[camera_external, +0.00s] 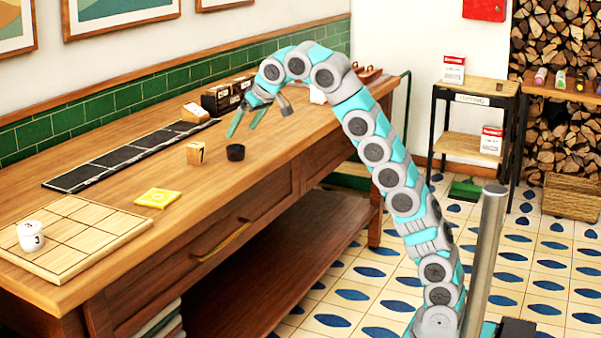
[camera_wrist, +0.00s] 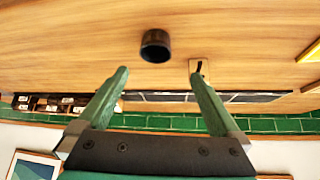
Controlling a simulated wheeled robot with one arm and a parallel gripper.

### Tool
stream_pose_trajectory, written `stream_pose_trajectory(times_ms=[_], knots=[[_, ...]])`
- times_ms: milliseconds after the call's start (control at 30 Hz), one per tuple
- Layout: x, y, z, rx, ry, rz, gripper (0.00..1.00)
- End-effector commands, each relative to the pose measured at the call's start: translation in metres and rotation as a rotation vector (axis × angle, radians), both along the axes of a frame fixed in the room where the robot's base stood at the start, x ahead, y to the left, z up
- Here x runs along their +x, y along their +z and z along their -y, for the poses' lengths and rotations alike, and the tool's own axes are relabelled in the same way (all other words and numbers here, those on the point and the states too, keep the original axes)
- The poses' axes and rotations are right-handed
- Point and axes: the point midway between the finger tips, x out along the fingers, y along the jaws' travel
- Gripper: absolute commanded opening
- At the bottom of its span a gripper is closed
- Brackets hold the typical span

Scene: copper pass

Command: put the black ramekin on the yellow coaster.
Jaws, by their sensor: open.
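The black ramekin (camera_external: 235,152) stands on the wooden counter, just right of a small wooden block. It also shows in the wrist view (camera_wrist: 155,46), ahead of the fingertips and between their lines. The yellow coaster (camera_external: 157,198) lies flat on the counter, nearer the front left, with nothing on it. Part of a yellow edge shows at the right of the wrist view (camera_wrist: 311,52). My gripper (camera_external: 245,122) is open and empty above the counter, up and slightly right of the ramekin, not touching it. Its two green fingers show spread in the wrist view (camera_wrist: 158,75).
The wooden block (camera_external: 195,153) marked 7 stands close beside the ramekin. A long black strip (camera_external: 130,158) lies along the wall side. Bare counter separates ramekin and coaster.

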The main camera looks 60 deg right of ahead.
Motion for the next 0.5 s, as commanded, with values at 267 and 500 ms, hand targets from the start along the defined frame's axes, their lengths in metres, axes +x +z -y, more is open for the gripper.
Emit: stream_pose_trajectory(times_ms=[267,500], knots=[[0.015,-0.017,-0.013,-0.061,-0.019,0.211,1.00],[0.020,-0.033,-0.016,-0.104,-0.020,0.411,1.00]])
